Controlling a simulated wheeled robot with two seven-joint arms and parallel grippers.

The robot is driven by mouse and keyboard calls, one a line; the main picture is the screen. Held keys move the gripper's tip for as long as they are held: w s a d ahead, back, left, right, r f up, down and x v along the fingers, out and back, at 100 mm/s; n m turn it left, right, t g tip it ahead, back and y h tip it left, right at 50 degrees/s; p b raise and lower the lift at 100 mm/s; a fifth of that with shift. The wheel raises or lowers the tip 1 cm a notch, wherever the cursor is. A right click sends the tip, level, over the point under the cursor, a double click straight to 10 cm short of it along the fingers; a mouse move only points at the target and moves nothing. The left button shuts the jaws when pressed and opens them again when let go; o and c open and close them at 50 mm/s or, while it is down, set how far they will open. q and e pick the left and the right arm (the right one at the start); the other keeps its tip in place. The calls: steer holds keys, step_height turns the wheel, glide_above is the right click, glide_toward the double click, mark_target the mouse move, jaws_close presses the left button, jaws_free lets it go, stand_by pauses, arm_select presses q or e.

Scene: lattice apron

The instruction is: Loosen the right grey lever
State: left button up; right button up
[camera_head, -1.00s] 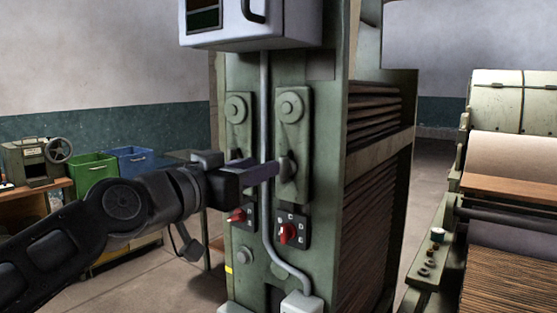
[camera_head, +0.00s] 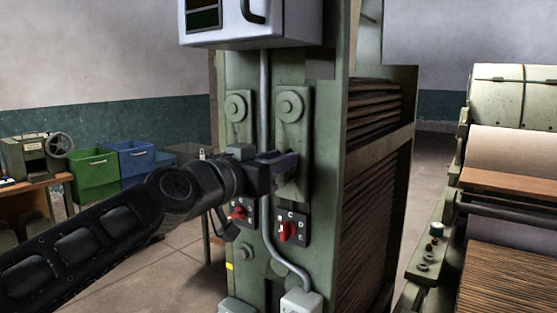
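The right grey lever (camera_head: 291,128) hangs down from its round pivot on the front of the green machine column. The left lever (camera_head: 238,108) hangs beside it, across a vertical grey conduit. My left gripper (camera_head: 285,164) is at the lower end of the right lever and covers its knob. The fingers are seen edge-on and dark, so I cannot tell whether they are open or closed around the knob. The lever appears to hang straight down. My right gripper is not in view.
Two red rotary switches, left (camera_head: 238,212) and right (camera_head: 288,230), sit just below the levers. A grey cabinet (camera_head: 250,22) overhangs above. Green (camera_head: 95,172) and blue (camera_head: 136,160) bins stand at the left. A roller machine (camera_head: 510,150) stands at the right, past open floor.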

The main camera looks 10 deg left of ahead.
arm_select(q)
steer(key=shift+s, duration=0.1)
jaws_close()
steer(key=shift+f, duration=0.2)
